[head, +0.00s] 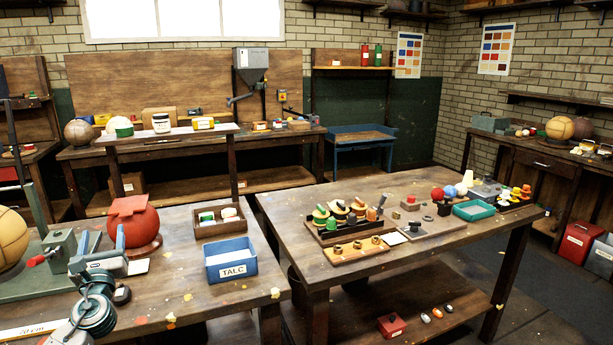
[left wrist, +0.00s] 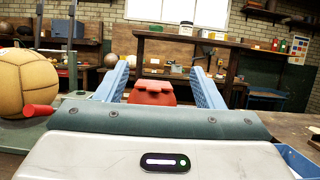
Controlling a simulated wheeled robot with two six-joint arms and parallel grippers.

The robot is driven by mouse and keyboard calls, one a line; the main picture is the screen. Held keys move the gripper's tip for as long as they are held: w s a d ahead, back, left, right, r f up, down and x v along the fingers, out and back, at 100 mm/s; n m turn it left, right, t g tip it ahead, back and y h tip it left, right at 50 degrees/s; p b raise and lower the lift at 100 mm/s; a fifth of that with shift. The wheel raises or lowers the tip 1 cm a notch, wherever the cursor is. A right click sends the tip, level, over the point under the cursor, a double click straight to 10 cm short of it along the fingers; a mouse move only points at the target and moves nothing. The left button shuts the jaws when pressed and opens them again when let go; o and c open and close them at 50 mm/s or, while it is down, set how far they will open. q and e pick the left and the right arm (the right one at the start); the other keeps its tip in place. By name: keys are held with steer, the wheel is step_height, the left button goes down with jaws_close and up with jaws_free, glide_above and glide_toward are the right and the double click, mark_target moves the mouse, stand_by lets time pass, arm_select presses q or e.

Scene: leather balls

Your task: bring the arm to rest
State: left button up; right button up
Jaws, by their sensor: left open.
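My left gripper (head: 101,248) is at the left front of the head view, above the near-left table. Its two blue fingers stand apart with nothing held between them. In the left wrist view the open fingers (left wrist: 160,76) frame a red ball (left wrist: 153,94) that sits beyond them. In the head view this red ball (head: 133,226) has a flat red piece on top and rests on a brown ring, just right of the gripper. Whether a finger touches it cannot be told. My right gripper is in neither view.
A tan ball (head: 12,240) and a grey-green vise (head: 62,250) stand left of the gripper. A blue TALC bin (head: 231,261) and a wooden tray (head: 219,224) lie to the right. A second table (head: 375,285) holds racks and small parts. The near-left table's front middle is mostly clear.

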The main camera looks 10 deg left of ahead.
arm_select(q)
steer(key=s+d+f+n+g+h, duration=0.1)
steer(key=s+d+f+n+g, duration=0.2)
steer(key=s+d+f+n, duration=0.4)
steer(key=s+d+f+n+g+h, duration=0.25)
steer(key=s+f+n+g, duration=0.2)
steer(key=f, duration=0.55)
steer(key=s+d+f+n+g+h, duration=0.1)
steer(key=s+d+f+n+g, duration=0.1)
steer(key=s+d+f+n, duration=0.45)
steer(key=s+d+f+n+g+h, duration=0.3)
steer(key=s+d+f+n, duration=0.15)
steer(key=s+d, duration=0.35)
steer(key=s+d+f+n+g+h, duration=0.35)
steer(key=s+d+n, duration=0.3)
steer(key=s, duration=0.25)
step_height(320, 180, down, 29)
steer(key=a+b, duration=0.2)
steer(key=s+f+g, duration=0.1)
steer(key=s+f, duration=0.5)
steer(key=f, duration=0.3)
steer(key=s+a+f+b, duration=0.1)
steer(key=s+f, duration=0.4)
steer(key=f, duration=0.5)
steer(key=shift+s+f+g+b, duration=0.3)
steer(key=shift+s+g, duration=0.1)
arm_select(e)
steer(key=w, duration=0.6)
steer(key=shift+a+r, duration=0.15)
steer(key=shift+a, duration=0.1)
